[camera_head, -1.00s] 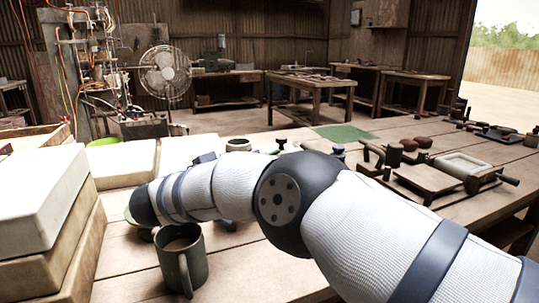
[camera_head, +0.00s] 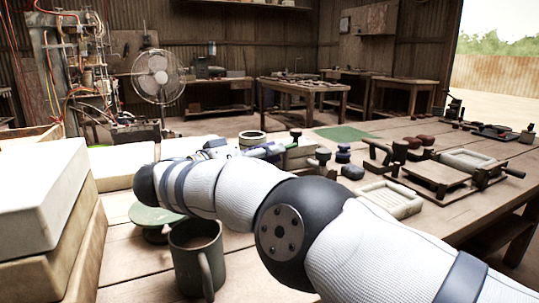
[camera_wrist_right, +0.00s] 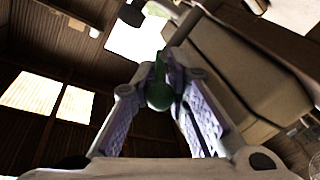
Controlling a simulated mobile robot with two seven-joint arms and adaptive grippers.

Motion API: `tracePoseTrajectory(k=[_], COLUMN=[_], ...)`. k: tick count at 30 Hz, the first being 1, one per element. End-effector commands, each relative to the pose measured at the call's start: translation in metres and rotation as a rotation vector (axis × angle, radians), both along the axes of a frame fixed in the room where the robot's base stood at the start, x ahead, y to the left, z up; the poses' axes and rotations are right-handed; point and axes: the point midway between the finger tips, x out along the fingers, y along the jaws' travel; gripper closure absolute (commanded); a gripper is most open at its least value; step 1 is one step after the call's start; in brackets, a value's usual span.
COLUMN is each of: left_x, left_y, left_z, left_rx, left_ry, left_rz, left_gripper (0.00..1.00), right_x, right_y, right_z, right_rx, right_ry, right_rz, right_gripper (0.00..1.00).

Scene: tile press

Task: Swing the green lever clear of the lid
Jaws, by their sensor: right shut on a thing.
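The green lever (camera_wrist_right: 158,92) shows in the wrist view as a dark green rounded piece between the fingertips of my right gripper (camera_wrist_right: 162,80). The purple-padded fingers close on it from both sides. In the head view my right gripper (camera_head: 250,151) is small and partly hidden behind my arm, beside a pale block with a dark knob (camera_head: 295,133). A bit of green shows at its tip. I cannot make out the lid clearly; a beige boxy body (camera_wrist_right: 235,75) fills the right of the wrist view. My left gripper is in neither view.
A dark mug (camera_head: 198,262) and a green round dish (camera_head: 150,214) stand close to my right arm. Pale stacked blocks (camera_head: 40,205) are at the left. Wooden frames and trays (camera_head: 435,178) lie at the right, with a green mat (camera_head: 345,133) behind.

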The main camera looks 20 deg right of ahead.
Motion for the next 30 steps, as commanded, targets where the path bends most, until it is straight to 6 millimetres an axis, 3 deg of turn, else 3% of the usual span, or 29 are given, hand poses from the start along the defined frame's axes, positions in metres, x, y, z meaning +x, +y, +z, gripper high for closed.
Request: tracePoseTrajectory(k=[6, 7, 9, 19, 20, 22, 26, 30], left_x=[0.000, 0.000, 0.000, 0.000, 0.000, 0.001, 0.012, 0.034], left_y=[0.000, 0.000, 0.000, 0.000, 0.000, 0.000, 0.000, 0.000], left_z=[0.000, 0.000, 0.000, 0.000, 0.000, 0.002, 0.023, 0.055], left_rx=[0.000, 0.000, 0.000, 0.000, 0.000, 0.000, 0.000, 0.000], left_ry=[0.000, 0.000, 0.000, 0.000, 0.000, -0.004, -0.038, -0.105], left_rz=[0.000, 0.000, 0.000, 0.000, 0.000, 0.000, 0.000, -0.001], left_gripper=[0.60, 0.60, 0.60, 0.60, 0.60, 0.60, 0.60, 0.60], right_x=[-0.001, -0.001, -0.001, 0.000, 0.000, 0.000, -0.004, -0.015], right_y=[0.003, 0.003, 0.003, 0.002, 0.001, 0.001, 0.000, 0.000], right_z=[-0.006, -0.006, -0.006, -0.003, -0.002, 0.003, 0.048, 0.127], right_rx=[0.006, 0.006, 0.005, 0.003, 0.003, 0.002, -0.001, -0.003], right_ry=[0.014, 0.014, 0.013, 0.006, 0.006, 0.001, -0.040, -0.112], right_rz=[0.004, 0.004, 0.003, 0.004, 0.004, 0.003, 0.001, -0.002], right_gripper=[1.00, 0.79, 0.68, 0.68, 0.81, 0.97, 1.00, 1.00])
